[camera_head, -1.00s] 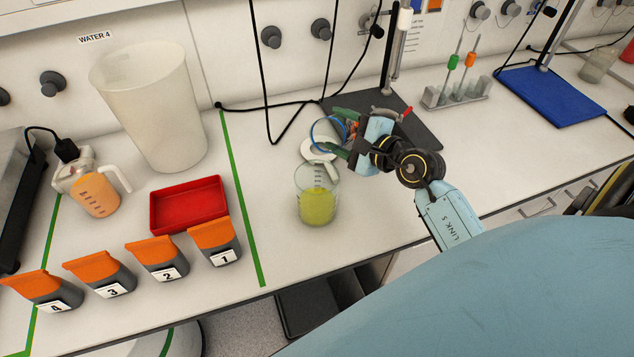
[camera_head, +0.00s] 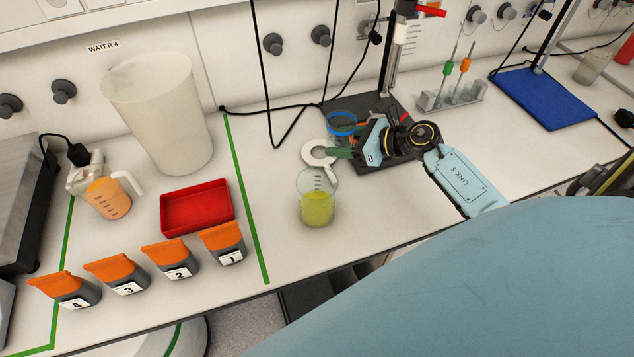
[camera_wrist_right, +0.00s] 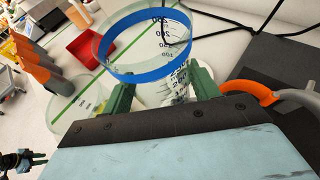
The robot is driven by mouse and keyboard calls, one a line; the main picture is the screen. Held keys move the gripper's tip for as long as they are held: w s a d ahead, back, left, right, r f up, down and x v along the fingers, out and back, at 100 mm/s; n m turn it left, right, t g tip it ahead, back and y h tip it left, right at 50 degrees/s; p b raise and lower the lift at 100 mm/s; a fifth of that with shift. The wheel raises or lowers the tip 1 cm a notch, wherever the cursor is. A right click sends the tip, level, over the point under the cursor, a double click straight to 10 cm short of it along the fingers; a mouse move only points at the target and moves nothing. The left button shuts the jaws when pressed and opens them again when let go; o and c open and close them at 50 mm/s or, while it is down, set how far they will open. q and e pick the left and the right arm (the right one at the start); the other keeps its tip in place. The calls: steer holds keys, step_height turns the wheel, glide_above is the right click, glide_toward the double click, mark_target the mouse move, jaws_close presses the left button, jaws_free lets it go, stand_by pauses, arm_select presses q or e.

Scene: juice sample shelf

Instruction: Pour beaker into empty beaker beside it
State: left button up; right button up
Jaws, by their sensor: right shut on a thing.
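A clear beaker of yellow-green liquid (camera_head: 317,208) stands upright on the white bench; it also shows in the right wrist view (camera_wrist_right: 72,112). My right gripper (camera_head: 350,143) is behind it and slightly to its right. It is shut on a clear beaker with a blue band (camera_head: 342,117), whose band and markings show between the green fingers in the right wrist view (camera_wrist_right: 150,75). The held beaker looks roughly upright and apart from the liquid beaker. I cannot tell whether any liquid is in it. My left gripper (camera_wrist_right: 40,158) shows small in the right wrist view, fingers apart.
A white ring (camera_head: 318,152) lies behind the liquid beaker. A dark stand base (camera_head: 408,130) is behind my right gripper. A red tray (camera_head: 197,207), several orange-topped containers (camera_head: 222,237) and a large white vessel (camera_head: 160,115) are on the left. The bench right of the liquid beaker is clear.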

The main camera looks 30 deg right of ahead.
steer(key=shift+w+d+r+b, duration=0.2)
steer(key=shift+w+d+r, duration=0.35)
steer(key=shift+d+r, duration=0.3)
steer(key=shift+w+d+r+b, duration=0.15)
steer(key=shift+w+d+r, duration=0.5)
steer(key=shift+d, duration=0.25)
steer(key=shift+s, duration=0.15)
